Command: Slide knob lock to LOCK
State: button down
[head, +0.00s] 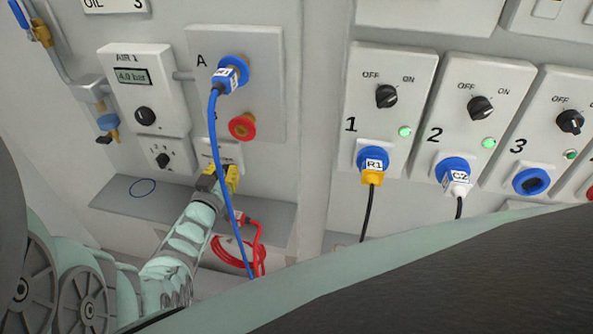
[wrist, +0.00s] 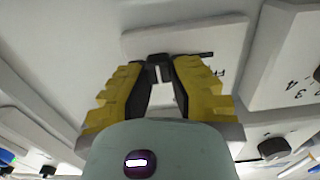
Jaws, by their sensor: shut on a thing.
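My gripper (head: 221,176), with yellow fingers, is at a small white plate (head: 228,151) below the panel marked A. In the wrist view my gripper (wrist: 160,70) is shut on a small dark tab (wrist: 159,58), which I take to be the knob lock's slider. The tab sits at a dark slot (wrist: 204,55) in the white plate (wrist: 215,35), and the slot shows to the right of the fingertips. The plate's lettering is cut off by my finger, so I cannot read LOCK or the slider's exact position.
A blue cable (head: 218,145) hangs from socket A in front of the plate, close to my fingers. The AIR 1 unit (head: 140,75) is at upper left. A grey shelf (head: 115,203) and coiled red cable (head: 232,252) lie below.

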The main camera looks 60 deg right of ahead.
jog(key=c, duration=1)
grip_release()
jog(key=shift+s+d, duration=0.2)
jog(key=shift+s, duration=0.1)
jog(key=shift+c, duration=0.2)
jog(key=shift+o, duration=1.1)
jog(key=shift+w, duration=0.1)
jog(key=shift+a, duration=0.1)
jog(key=v, duration=1.2)
jog(key=shift+w, duration=0.1)
